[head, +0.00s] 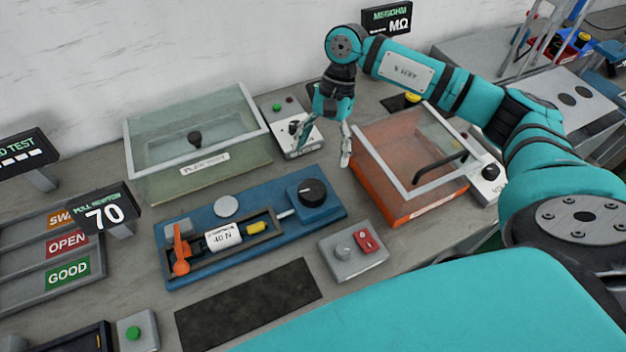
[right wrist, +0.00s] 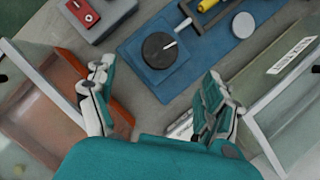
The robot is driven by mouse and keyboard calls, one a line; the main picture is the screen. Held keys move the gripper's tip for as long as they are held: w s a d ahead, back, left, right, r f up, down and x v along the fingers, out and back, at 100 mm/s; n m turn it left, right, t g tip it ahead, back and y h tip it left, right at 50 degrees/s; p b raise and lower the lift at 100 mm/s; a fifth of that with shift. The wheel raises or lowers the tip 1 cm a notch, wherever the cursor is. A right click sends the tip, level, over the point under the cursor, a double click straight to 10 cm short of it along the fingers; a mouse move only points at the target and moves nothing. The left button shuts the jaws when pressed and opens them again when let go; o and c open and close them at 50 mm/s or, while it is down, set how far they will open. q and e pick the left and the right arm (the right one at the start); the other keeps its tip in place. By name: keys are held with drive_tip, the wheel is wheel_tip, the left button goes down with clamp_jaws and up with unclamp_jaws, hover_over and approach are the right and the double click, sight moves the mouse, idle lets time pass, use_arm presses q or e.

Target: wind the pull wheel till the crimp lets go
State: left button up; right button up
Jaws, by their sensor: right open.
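The black pull wheel (head: 312,192) sits at the right end of the blue pull tester (head: 240,190); it also shows ahead of my fingers in the right wrist view (right wrist: 160,50). A rod runs from the wheel side to a yellow piece (head: 260,227) beside a white gauge marked 40 N (head: 222,236). An orange clamp (head: 180,252) stands at the left end; I cannot make out the crimp. The pull newton display (head: 104,213) reads 70. My right gripper (head: 324,150) is open and empty, behind and above the wheel, apart from it. My left gripper is not in view.
A green-tinted lidded box (head: 200,130) stands left of my right gripper, an orange lidded box (head: 395,205) right. A grey box with a red switch (head: 353,250) is in front of the wheel. A dark mat (head: 248,303) lies in front; sorting trays (head: 20,290) are at left.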

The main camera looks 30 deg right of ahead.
sight(312, 188)
drive_tip(key=p+x, duration=0.2)
drive_tip(key=x, duration=0.7)
drive_tip(key=shift+a, duration=0.1)
drive_tip(key=shift+s+a+f, duration=0.1)
drive_tip(key=shift+f, duration=0.35)
drive_tip(key=c, duration=1.2)
